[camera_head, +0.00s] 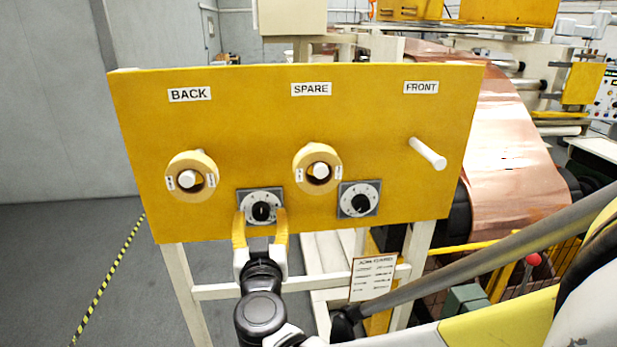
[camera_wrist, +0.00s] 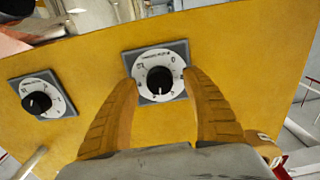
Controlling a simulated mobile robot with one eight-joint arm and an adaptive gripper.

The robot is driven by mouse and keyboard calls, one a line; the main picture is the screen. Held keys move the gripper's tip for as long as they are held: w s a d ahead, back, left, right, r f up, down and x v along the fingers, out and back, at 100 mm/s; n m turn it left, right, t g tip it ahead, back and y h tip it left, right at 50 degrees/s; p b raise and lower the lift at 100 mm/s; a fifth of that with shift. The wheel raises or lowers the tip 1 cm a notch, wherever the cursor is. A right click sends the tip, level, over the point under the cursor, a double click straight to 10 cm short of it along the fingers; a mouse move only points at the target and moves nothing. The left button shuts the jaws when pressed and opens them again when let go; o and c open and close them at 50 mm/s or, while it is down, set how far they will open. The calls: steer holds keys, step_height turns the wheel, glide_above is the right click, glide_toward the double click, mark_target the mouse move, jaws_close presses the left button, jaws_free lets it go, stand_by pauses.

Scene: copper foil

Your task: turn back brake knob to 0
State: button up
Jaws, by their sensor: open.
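The back brake knob (camera_head: 262,212) is a black knob on a round white dial with a grey square plate, low on the yellow panel between the BACK and SPARE labels. It also shows in the wrist view (camera_wrist: 159,81), with a 0 at the dial's upper right there. Its exact pointer setting is too small to read surely. My gripper (camera_head: 261,217) is open, its two yellow fingers on either side of the dial. In the wrist view the fingers (camera_wrist: 160,86) flank the knob, apart from it, with nothing held.
A second, similar dial (camera_head: 359,203) sits to the right. Yellow rings (camera_head: 181,164) hang on white pegs under BACK and SPARE; the FRONT peg (camera_head: 428,153) is bare. Copper foil (camera_head: 520,150) runs behind at right. The panel (camera_head: 250,130) stands on white legs.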

steer(key=shift+w+a, duration=0.1)
steer(key=shift+w, duration=0.5)
steer(key=c, duration=1.2)
